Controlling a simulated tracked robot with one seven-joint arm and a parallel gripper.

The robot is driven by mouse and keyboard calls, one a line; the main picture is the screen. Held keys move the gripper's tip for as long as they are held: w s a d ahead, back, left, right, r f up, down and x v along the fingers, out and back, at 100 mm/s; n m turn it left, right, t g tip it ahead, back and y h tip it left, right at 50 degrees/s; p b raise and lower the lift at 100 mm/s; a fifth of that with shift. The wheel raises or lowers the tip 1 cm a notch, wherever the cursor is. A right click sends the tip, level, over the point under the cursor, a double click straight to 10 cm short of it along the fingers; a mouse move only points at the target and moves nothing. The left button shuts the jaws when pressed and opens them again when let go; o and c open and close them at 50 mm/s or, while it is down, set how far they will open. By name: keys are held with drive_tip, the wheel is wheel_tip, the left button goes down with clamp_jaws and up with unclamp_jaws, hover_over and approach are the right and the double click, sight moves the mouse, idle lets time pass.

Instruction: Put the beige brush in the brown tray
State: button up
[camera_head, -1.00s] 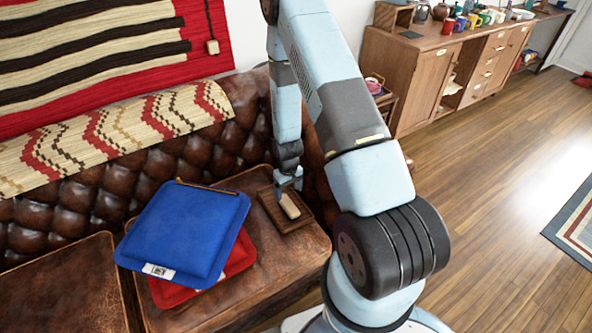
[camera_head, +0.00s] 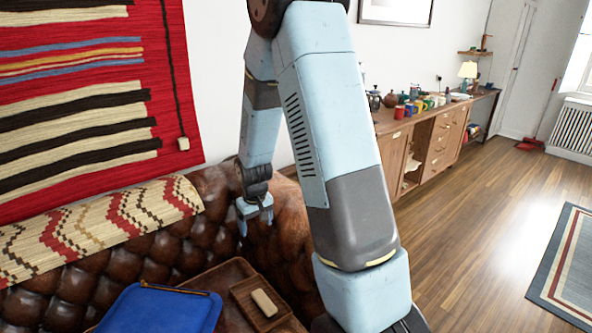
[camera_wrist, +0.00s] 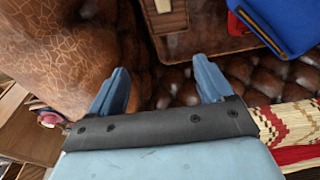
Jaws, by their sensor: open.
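The beige brush (camera_head: 264,302) lies in the small brown tray (camera_head: 242,294) on the leather sofa seat. In the wrist view the brush (camera_wrist: 163,5) and part of the tray (camera_wrist: 176,20) show at the top edge, cut off by the frame. My gripper (camera_head: 255,222) hangs above and behind the tray, in front of the sofa back, apart from the brush. In the wrist view my gripper's fingers (camera_wrist: 160,68) are spread with nothing between them.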

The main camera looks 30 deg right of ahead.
drive_tip(key=s+r+t, duration=0.1)
drive_tip(key=s+r, duration=0.4)
drive_tip(key=r, duration=0.5)
drive_tip(key=s+r+t, duration=0.1)
drive_tip(key=s+r, duration=0.4)
drive_tip(key=r, duration=0.5)
drive_tip(key=s+r+t, duration=0.1)
drive_tip(key=s+r, duration=0.4)
drive_tip(key=s, duration=0.3)
drive_tip(key=s+r+m, duration=0.1)
drive_tip(key=s+r, duration=0.4)
drive_tip(key=s, duration=0.3)
drive_tip(key=shift+s+r+t, duration=0.3)
drive_tip(key=shift+r+t, duration=0.1)
